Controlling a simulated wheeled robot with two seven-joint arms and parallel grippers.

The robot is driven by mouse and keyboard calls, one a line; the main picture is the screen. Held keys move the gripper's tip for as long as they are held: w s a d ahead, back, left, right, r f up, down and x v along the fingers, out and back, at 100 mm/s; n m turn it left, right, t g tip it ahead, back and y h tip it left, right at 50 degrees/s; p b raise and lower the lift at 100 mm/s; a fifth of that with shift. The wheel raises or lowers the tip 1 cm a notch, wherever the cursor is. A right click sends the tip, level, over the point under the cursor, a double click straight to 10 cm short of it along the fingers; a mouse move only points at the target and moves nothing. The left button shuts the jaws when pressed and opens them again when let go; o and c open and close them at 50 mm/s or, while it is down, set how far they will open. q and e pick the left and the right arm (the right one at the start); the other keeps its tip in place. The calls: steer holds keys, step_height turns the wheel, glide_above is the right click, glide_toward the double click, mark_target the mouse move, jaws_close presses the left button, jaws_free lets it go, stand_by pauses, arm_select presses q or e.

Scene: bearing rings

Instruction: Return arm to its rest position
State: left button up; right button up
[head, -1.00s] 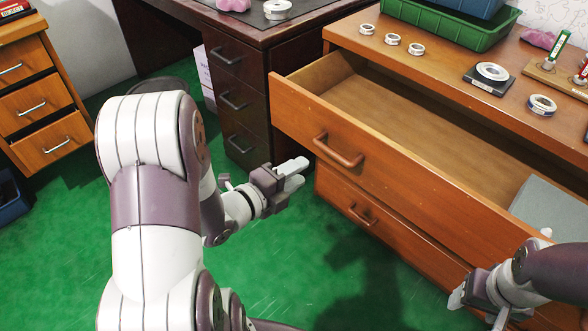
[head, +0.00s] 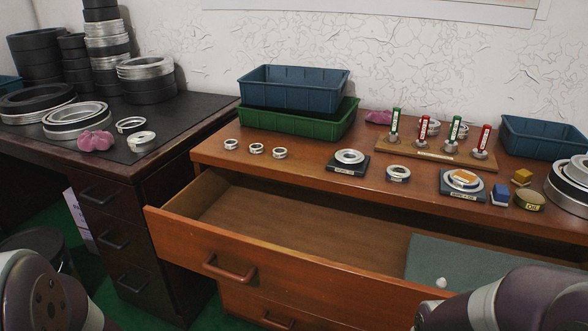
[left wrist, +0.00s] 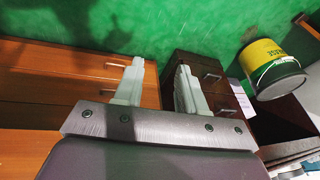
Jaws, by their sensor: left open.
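My left gripper (left wrist: 160,67) is open in the left wrist view, with nothing between its two pale fingers. Green floor and drawer fronts show beyond them. In the head view only a rounded part of my left arm (head: 42,295) shows at the bottom left corner; its gripper is out of that view. Part of my right arm (head: 510,300) shows at the bottom right, over the front of the open drawer (head: 290,225). My right gripper is not visible. Whether either arm touches the drawer cannot be told.
The drawer stands pulled out, with a grey mat (head: 460,262) inside. The wooden top (head: 320,185) carries small rings, bins and a rack (head: 435,153) of red and green handled tools. A dark desk (head: 110,165) with stacked rings stands left. A yellow-and-black bucket (left wrist: 272,68) shows in the wrist view.

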arm_select(q)
steer(key=d+r+n+g+h, duration=0.15)
steer(key=d+r, duration=0.35)
steer(key=d, duration=0.5)
step_height(320, 180, up, 32)
steer(key=p, duration=3.2)
steer(key=shift+s+g+p, duration=0.3)
steer(key=shift+s+g, duration=0.05)
steer(key=shift+r, duration=0.1)
